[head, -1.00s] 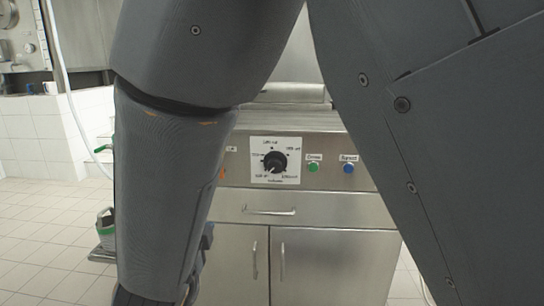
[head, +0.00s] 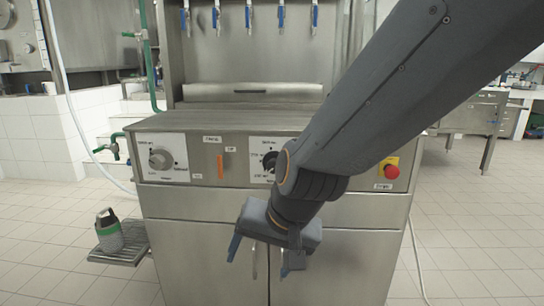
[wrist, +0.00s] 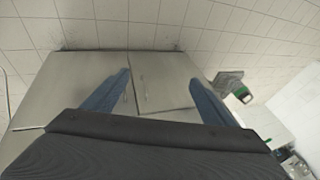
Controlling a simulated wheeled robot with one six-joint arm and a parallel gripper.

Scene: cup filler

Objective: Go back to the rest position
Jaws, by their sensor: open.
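My gripper (head: 265,260) hangs in front of the steel cup filler (head: 330,240), at the height of its lower doors. Its two blue fingers are spread apart and nothing is between them. In the wrist view my gripper (wrist: 160,95) also shows open and empty, with the cabinet doors (wrist: 165,80) beyond it. My arm crosses the right half of the head view and covers part of the control panel, including part of a black dial (head: 268,161).
The panel carries a left dial (head: 161,160), an orange switch (head: 220,166) and a red button (head: 391,171). Blue-handled taps (head: 216,18) hang above. Tiled floor is clear at right.

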